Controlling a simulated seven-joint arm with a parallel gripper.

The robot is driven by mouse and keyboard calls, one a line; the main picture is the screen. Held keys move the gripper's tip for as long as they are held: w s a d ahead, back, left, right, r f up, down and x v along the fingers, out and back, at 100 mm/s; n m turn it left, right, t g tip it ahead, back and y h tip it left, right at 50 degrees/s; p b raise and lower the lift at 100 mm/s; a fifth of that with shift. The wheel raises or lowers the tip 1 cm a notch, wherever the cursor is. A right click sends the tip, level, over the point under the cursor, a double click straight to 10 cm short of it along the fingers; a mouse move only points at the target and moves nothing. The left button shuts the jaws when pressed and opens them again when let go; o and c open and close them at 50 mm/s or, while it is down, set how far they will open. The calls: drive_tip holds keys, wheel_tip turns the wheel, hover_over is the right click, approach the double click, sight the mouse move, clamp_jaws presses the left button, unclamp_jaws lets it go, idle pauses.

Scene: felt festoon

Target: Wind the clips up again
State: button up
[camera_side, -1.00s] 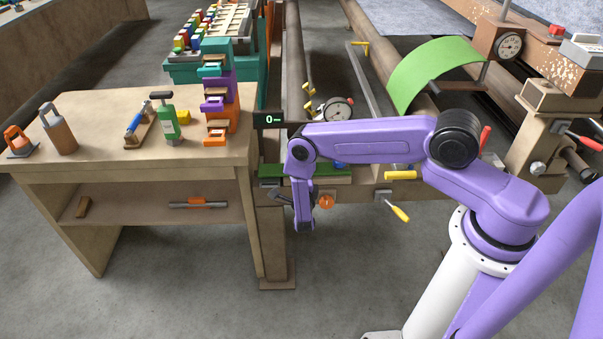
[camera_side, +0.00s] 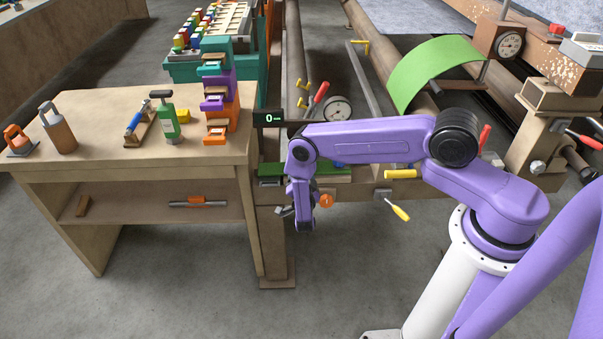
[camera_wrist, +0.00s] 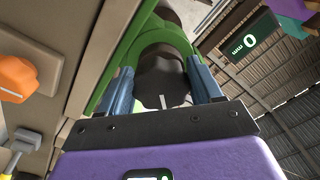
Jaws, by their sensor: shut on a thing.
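In the wrist view my gripper (camera_wrist: 161,78) has its two blue-grey fingers on either side of a dark round knob (camera_wrist: 163,88) with a white line, and is shut on it. A green arch-shaped part (camera_wrist: 160,44) curves around the knob's far side. In the side view my gripper (camera_side: 302,205) hangs low by the bench post, and the knob cannot be made out there. Small yellow clip-like pieces (camera_side: 302,85) show by the pipe behind my arm; whether they are the clips is unclear. A display (camera_wrist: 250,40) reads 0 mm.
A wooden bench (camera_side: 165,165) with tools stands to the left. An orange knob (camera_side: 326,201) is just right of my gripper; it seems to show in the wrist view too (camera_wrist: 17,77). A yellow-handled tool (camera_side: 400,213) sticks out further right. The floor in front is clear.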

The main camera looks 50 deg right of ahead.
drive_tip(key=n, duration=0.6)
drive_tip(key=shift+s+f+n, duration=0.1)
drive_tip(key=shift+s+n, duration=0.1)
drive_tip(key=shift+n, duration=0.2)
idle(0.4)
drive_tip(key=o, duration=1)
drive_tip(key=shift+c, duration=0.2)
drive_tip(key=v, duration=1.7)
drive_tip(key=shift+s+a, duration=0.1)
drive_tip(key=shift+s, duration=0.05)
